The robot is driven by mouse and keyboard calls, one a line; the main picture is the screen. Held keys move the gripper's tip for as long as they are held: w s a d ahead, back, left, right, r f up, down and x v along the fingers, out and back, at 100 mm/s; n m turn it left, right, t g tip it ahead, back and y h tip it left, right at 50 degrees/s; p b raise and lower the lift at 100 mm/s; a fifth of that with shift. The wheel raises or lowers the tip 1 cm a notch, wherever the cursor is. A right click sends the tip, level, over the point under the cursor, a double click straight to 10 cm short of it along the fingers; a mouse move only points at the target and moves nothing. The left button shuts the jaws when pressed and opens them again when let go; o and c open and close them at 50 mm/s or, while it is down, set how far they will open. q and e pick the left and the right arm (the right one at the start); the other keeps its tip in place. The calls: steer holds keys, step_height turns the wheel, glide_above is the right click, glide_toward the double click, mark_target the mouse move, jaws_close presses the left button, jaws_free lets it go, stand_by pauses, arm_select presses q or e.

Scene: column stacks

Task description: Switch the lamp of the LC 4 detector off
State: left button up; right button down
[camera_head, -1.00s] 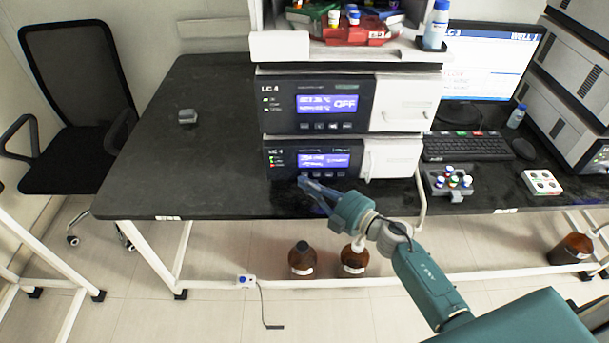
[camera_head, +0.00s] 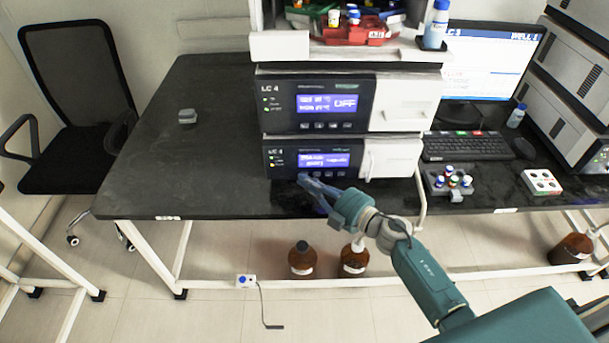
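Two stacked modules marked LC 4 stand on the dark bench. The upper module (camera_head: 284,121) has a lit blue display reading OFF. The lower module (camera_head: 278,175) has a lit blue display (camera_head: 323,160) whose text is too blurred to read, small indicator lights at its left and a row of buttons (camera_head: 325,174) below the display. Which of the two is the detector I cannot tell for sure. My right gripper (camera_head: 303,179) is shut and empty, its tip at the left end of the lower button row; contact cannot be told. My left gripper is out of view.
A tray with bottles (camera_head: 436,25) sits on top of the stack. A small grey box (camera_head: 187,116) is at the left. The bench between box and stack is clear.

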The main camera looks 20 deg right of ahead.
stand_by(0.3)
steer(key=shift+s+a+p, duration=0.2)
steer(key=shift+s+p, duration=0.2)
steer(key=shift+s, duration=0.4)
steer(key=shift+s+a, duration=0.1)
steer(key=shift+s, duration=0.25)
steer(key=shift+s+a+p, duration=0.2)
steer(key=shift+s+p, duration=0.1)
steer(key=shift+s, duration=0.4)
steer(key=shift+s+a+p, duration=0.2)
steer(key=shift+s+p, duration=0.05)
steer(key=shift+s, duration=0.4)
steer(key=shift+s+a+p, duration=0.2)
steer(key=shift+s+p, duration=0.1)
steer(key=shift+s, duration=0.4)
